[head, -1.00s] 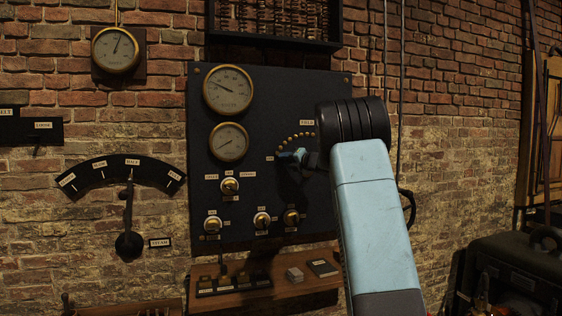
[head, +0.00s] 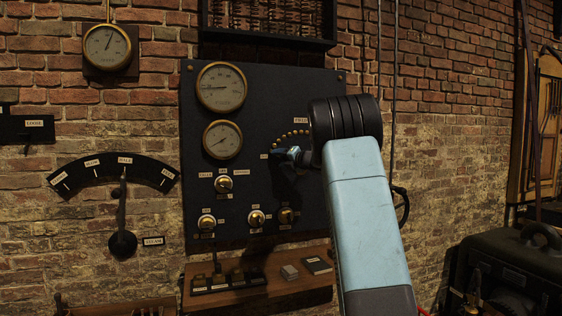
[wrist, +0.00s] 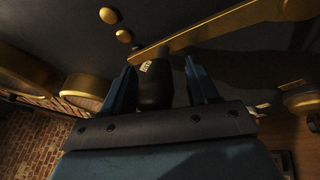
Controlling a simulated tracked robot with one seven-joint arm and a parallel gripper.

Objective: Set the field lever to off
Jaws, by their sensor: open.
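The field lever shows in the wrist view as a brass bar (wrist: 215,30) running up to the right, with a black handle (wrist: 156,88) at its near end. My gripper (wrist: 158,66) is open, with one blue finger on each side of the black handle. I cannot tell whether either finger touches it. In the head view my gripper (head: 287,154) is at the left end of the arc of brass studs (head: 292,136), close to a small label (head: 264,156) too small to read. The lever is mostly hidden there by my arm and shadow.
The dark panel (head: 255,110) carries an upper gauge (head: 221,87), a lower gauge (head: 222,139) and several brass knobs below. A wooden shelf (head: 270,291) juts out beneath it. The steam lever (head: 122,215) is on the wall at left. A dark case (head: 515,262) stands at right.

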